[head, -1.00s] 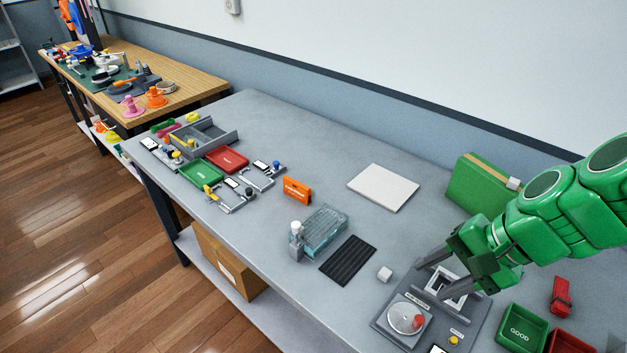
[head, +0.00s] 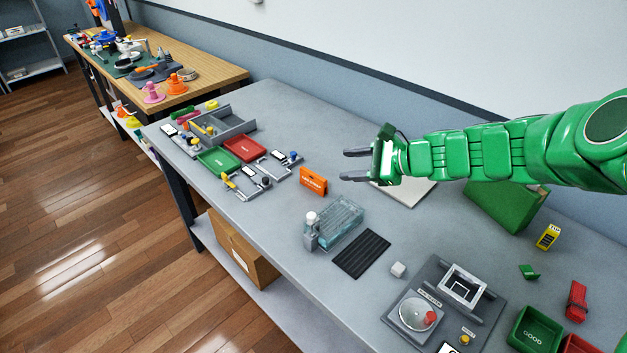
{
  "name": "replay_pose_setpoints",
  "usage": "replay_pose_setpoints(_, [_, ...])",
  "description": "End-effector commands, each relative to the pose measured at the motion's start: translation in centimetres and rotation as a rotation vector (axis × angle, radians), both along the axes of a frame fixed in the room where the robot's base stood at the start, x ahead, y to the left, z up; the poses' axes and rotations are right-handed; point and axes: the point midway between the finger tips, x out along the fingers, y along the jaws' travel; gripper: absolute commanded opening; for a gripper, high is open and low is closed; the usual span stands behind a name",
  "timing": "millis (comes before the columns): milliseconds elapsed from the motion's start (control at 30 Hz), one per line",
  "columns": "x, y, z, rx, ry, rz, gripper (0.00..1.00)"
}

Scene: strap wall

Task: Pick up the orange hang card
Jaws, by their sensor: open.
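The orange hang card (head: 313,181) stands upright on the grey table, left of the middle of its top, with dark lettering on its face. My gripper (head: 347,164) is open and empty, its two dark fingers pointing left. In the picture the fingers are just to the right of and above the card, apart from it. How high the fingers are above the table is hard to tell.
A clear bin (head: 340,222) and a black ribbed mat (head: 361,253) lie in front of the card. A white board (head: 420,192) is partly behind my gripper. Red (head: 244,149) and green (head: 219,160) trays lie to the left. Bare table surrounds the card.

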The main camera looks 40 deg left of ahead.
Motion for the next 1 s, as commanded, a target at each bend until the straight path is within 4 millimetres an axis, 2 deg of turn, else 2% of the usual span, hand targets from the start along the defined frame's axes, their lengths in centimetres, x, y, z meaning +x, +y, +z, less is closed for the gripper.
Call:
replay_pose_setpoints(100, [1.2,3.0,-1.8,0.009,0.083,-0.061,0.50])
replay_pose_setpoints(300, [3.2,7.4,-5.2,0.014,0.227,-0.174,0.50])
replay_pose_setpoints(467, [4.7,10.4,-8.7,0.005,0.336,-0.272,0.50])
replay_pose_setpoints(600, [5.8,12.7,-12.2,-0.012,0.426,-0.358,0.50])
replay_pose_setpoints(800, [6.9,14.3,-15.6,-0.028,0.504,-0.443,0.50])
replay_pose_setpoints(1000, [7.2,14.9,-16.7,-0.034,0.532,-0.475,0.50])
